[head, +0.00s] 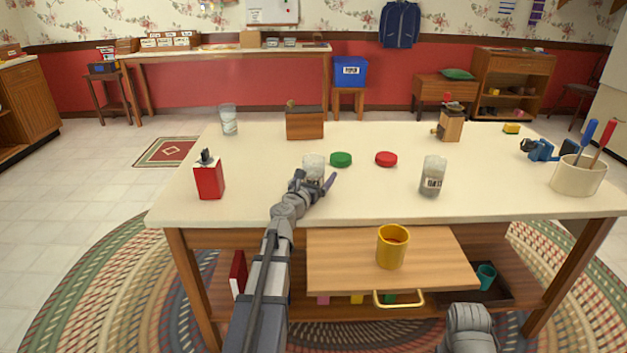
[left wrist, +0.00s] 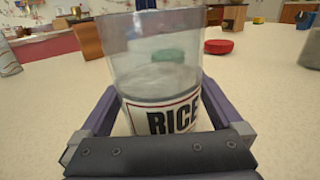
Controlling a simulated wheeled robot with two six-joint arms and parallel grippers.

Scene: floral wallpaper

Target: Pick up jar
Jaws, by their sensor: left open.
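A clear jar with a RICE label (left wrist: 172,115) stands upright on the table, and its top shows in the head view (head: 313,163). My left gripper (head: 316,184) is open, with one finger on each side of this jar; its jaws also show in the left wrist view (left wrist: 160,125). I cannot tell whether the fingers touch the glass. A second labelled jar (head: 433,176) stands to the right, and another jar (head: 229,120) stands at the back left.
A green lid (head: 341,159) and a red lid (head: 386,159) lie just beyond the jar. A red can (head: 209,178) stands left, a wooden box (head: 305,124) behind. A yellow mug (head: 392,246) sits on the open drawer board (head: 335,270) below the tabletop.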

